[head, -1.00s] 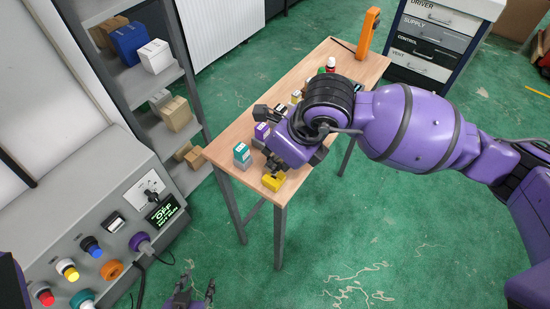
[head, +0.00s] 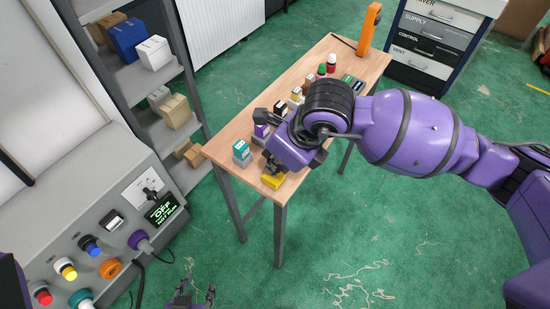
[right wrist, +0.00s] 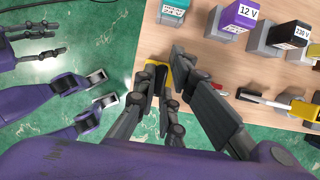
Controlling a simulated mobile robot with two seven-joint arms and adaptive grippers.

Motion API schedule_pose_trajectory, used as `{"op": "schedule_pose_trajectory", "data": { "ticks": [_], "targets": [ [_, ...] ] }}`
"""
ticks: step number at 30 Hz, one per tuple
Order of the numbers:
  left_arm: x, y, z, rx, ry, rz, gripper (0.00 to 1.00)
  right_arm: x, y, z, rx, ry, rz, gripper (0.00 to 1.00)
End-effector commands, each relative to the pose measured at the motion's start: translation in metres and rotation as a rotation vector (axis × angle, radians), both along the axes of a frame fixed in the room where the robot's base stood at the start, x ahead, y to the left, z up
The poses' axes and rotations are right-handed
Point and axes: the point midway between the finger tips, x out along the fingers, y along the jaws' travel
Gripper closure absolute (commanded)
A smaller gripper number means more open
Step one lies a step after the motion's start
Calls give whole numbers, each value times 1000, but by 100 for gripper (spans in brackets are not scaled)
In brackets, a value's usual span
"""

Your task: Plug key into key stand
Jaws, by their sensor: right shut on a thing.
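A yellow block (head: 273,181), which looks like the key stand, sits at the near corner of the wooden table. In the right wrist view the yellow block (right wrist: 167,74) is partly hidden behind my fingers. My right gripper (head: 272,166) is right at the block, pointing down at it. In the right wrist view my right gripper (right wrist: 163,85) is shut on a small dark thing, probably the key, mostly hidden between the fingers. I cannot tell whether it is in the block or just above it. My left gripper (head: 196,294) is open and empty, low over the floor.
A teal box (head: 241,149) and a purple 12 V box (right wrist: 241,12) stand on the wooden table (head: 228,126) close to my right gripper. A black 230 V box (right wrist: 289,29) is further along. A control panel (head: 110,230) stands at left.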

Motion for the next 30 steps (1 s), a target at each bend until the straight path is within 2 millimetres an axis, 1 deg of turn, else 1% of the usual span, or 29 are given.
{"op": "schedule_pose_trajectory", "data": {
  "ticks": [5, 10, 11, 15, 30],
  "targets": [
    [-1, 0, -2, 0, 3, 0, 60, 0, 0, -5, 1, 1, 0, 100],
    [0, 0, -1, 0, 0, 0, 60, 0, 0, -4, 1, -1, 0, 100],
    [0, 0, 0, 0, 0, 0, 60, 0, 0, -4, 1, -1, 0, 87],
    [0, 0, 0, 0, -1, 0, 60, 0, 0, -4, 1, -1, 0, 69],
    [0, 0, 0, 0, 0, 0, 60, 0, 0, -4, 0, 0, 0, 69]
  ]
}}
